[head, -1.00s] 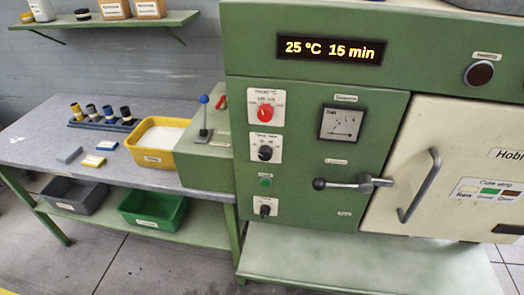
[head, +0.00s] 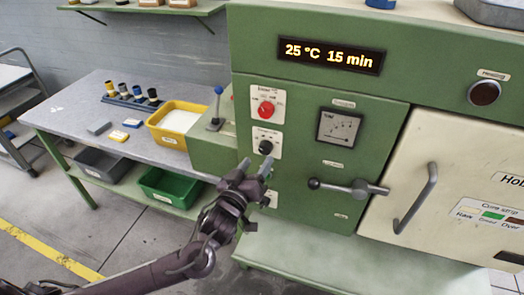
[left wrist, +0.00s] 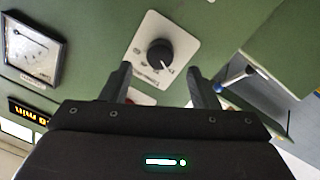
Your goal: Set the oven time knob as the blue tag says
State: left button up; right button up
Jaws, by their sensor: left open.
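The oven (head: 300,120) is a green machine with a display (head: 331,56) reading "25 °C 15 min". Its black time knob (head: 265,147) sits on a white plate below the red knob (head: 266,108). In the left wrist view the black knob (left wrist: 160,53) has a white pointer line and lies ahead between my fingers, apart from them. My left gripper (head: 257,164) is open and empty, just below and in front of the knob; its two fingers also show in the left wrist view (left wrist: 160,85). I cannot make out a blue tag's text. My right gripper is not in view.
A lever handle (head: 345,187) and the cream oven door's handle (head: 418,197) are to the right. A workbench (head: 75,120) with a yellow bin (head: 178,118) and blue-based rack stands left. A joystick lever (head: 217,106) rises beside the panel.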

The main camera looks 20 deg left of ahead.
aim_at(264, 151)
pick_arm(q)
jog(key=shift+w+d+f+p, duration=0.15)
jog(key=shift+w+p, duration=0.4)
jog(key=shift+w, duration=1.8)
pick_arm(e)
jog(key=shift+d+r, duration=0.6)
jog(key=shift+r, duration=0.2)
pick_arm(q)
jog(key=shift+c, duration=0.3)
jog(key=c, duration=0.9)
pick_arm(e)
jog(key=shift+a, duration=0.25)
